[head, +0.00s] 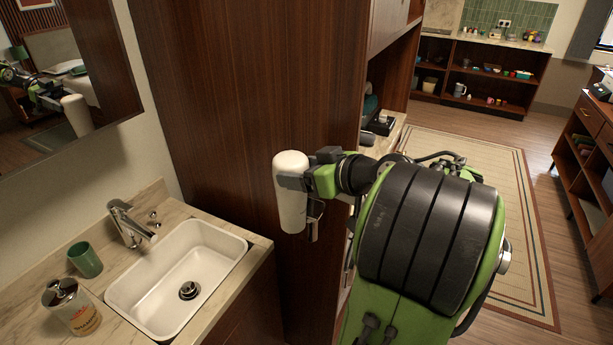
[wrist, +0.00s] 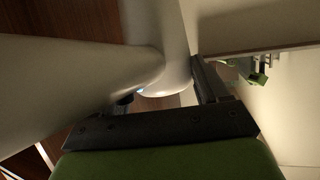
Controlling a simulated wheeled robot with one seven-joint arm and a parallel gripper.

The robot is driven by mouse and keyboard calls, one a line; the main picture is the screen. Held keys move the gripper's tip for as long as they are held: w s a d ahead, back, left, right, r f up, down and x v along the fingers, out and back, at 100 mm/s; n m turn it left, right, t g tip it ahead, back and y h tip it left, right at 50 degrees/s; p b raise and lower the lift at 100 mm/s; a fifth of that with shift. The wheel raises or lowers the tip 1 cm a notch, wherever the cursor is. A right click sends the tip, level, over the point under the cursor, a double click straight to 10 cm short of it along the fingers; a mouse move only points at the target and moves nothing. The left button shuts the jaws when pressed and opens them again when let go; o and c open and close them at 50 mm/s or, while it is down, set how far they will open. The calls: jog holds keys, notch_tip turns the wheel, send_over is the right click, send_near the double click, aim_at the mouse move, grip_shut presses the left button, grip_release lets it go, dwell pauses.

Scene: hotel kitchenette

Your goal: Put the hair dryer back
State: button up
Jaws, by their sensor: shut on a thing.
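The white hair dryer (head: 291,209) is in my gripper (head: 297,182), held up in the air beside the dark wood panel, right of the sink and above counter height. Its long rounded body hangs roughly upright in the head view. In the wrist view the hair dryer (wrist: 75,72) fills the left and upper middle, and my gripper (wrist: 165,92) is shut on it, with a dark finger at each side. A small grey bracket-like part (head: 315,222) shows just below my gripper; I cannot tell what it belongs to. No holder for the dryer is clearly visible.
A white sink (head: 130,292) with a chrome faucet (head: 128,222) is set in the marble counter. A green cup (head: 86,259) and a soap bottle (head: 72,308) stand left of it. A mirror (head: 60,90) hangs above. The tall wood panel (head: 240,100) is close behind the dryer.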

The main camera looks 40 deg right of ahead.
jog(key=w+d+p, duration=0.1)
jog(key=w+d, duration=0.1)
jog(key=d, duration=0.4)
notch_tip(320, 180, down, 7)
jog(key=b, duration=0.1)
jog(key=shift+w+d, duration=0.2)
jog(key=shift+d, duration=0.1)
jog(key=shift+f+b, duration=0.2)
jog(key=shift+b, duration=0.15)
jog(key=o, duration=1.6)
